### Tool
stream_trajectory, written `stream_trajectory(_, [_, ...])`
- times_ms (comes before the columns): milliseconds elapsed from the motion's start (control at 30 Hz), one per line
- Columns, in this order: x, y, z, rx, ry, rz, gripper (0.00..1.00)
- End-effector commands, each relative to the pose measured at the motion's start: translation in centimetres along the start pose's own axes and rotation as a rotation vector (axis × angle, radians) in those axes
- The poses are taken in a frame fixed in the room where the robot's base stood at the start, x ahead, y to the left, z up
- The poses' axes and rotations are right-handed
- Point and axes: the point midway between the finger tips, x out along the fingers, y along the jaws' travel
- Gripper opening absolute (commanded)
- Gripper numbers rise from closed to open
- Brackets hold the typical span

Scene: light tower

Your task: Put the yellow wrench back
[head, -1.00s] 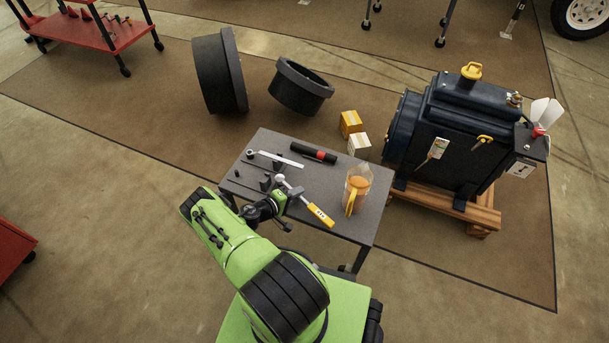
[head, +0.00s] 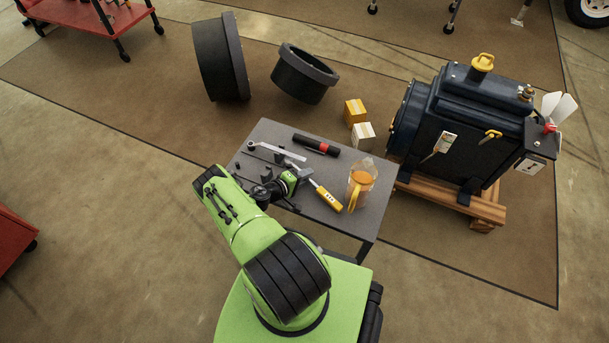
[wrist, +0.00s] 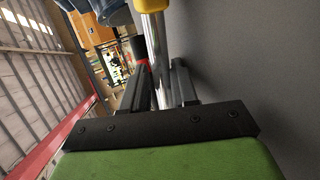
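The yellow wrench (head: 328,198) has a yellow handle and a silver shaft. It is at my gripper (head: 299,177), over the front middle of the small grey table (head: 335,223), with the handle pointing to the lower right. In the wrist view the silver shaft (wrist: 153,40) runs between the two dark fingers of my gripper (wrist: 160,85), and the yellow handle end shows at the top edge. My gripper appears shut on the shaft. The wrench's far end is hidden by my gripper, and its height above the table is hard to judge.
A silver tool (head: 276,151), a black flashlight with a red band (head: 316,145) and a jug with amber contents (head: 362,183) stand or lie on the table. Small dark pegs (head: 240,167) are at its left. Two boxes (head: 355,112) and a dark engine (head: 460,140) are behind right.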

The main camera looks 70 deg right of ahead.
Motion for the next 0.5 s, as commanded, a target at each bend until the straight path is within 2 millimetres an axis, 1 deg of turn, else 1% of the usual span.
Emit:
stream_trajectory(300, [-0.2, 0.4, -0.1, 0.002, 0.002, 0.001, 0.33])
stream_trajectory(367, [-1.1, 0.4, -0.2, 0.0, 0.004, -0.001, 0.33])
stream_trajectory(467, [-3.4, 0.6, -0.2, -0.003, 0.006, 0.0, 0.33])
stream_trajectory(500, [-4.6, 0.6, -0.2, -0.003, 0.006, 0.0, 0.33])
